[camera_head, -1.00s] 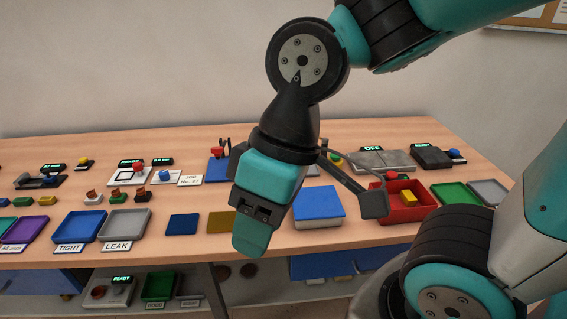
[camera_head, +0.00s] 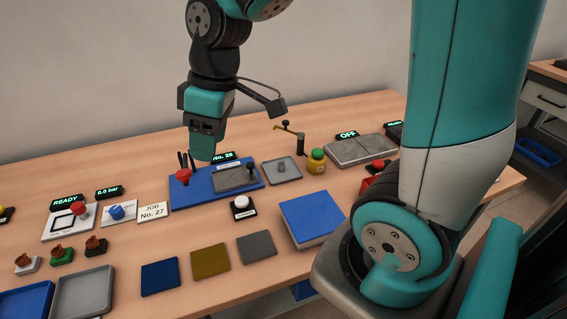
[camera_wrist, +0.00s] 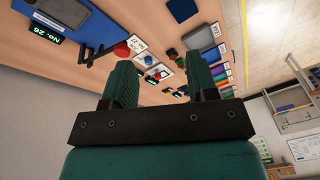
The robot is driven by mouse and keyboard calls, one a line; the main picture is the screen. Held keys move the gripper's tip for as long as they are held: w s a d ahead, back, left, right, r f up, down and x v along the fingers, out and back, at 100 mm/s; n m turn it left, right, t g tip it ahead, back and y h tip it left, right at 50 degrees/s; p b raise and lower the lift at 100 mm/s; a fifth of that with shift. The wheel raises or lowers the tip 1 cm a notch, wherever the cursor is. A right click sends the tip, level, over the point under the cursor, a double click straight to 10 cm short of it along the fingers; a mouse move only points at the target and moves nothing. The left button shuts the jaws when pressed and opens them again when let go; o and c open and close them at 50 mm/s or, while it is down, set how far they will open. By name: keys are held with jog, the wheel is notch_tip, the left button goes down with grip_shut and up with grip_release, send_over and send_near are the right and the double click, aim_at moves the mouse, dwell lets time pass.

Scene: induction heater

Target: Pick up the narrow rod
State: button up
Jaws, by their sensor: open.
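Two thin dark upright rods (camera_head: 187,159) stand at the left end of a blue base (camera_head: 187,194), behind a red button (camera_head: 183,175). I cannot tell which is the narrow one. Thin dark rods also show beside the blue base in the wrist view (camera_wrist: 99,52). My gripper (camera_head: 203,153) points down just right of these rods in the head view, apparently above the blue base; its height is unclear. In the wrist view, my gripper's two teal fingers (camera_wrist: 162,78) are spread with nothing held between them.
The blue base also carries a grey plate with a dark knob (camera_head: 251,167). Right of it are a grey tray (camera_head: 283,170), a green-topped post (camera_head: 317,161) and a raised brass arm (camera_head: 290,128). A blue block (camera_head: 312,218) and coloured pads (camera_head: 210,260) lie in front.

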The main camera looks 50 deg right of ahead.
jog(key=w+d+f+h, duration=0.1)
jog(key=w+d+f, duration=0.1)
jog(key=w+d, duration=0.35)
jog(key=w+d+f, duration=0.2)
jog(key=w+d, duration=0.1)
jog(key=d, duration=0.5)
jog(key=n+g+h+p, duration=0.1)
jog(key=n+h+p, duration=0.1)
jog(key=p, duration=0.2)
send_over(282, 163)
notch_tip(282, 163, down, 18)
jog(key=shift+d+r, duration=0.1)
jog(key=shift+r, duration=0.1)
jog(key=shift+w+f+p, duration=0.1)
jog(key=shift+f+p, duration=0.85)
jog(key=shift+f, duration=2.1)
jog(key=shift+c, duration=0.2)
grip_shut()
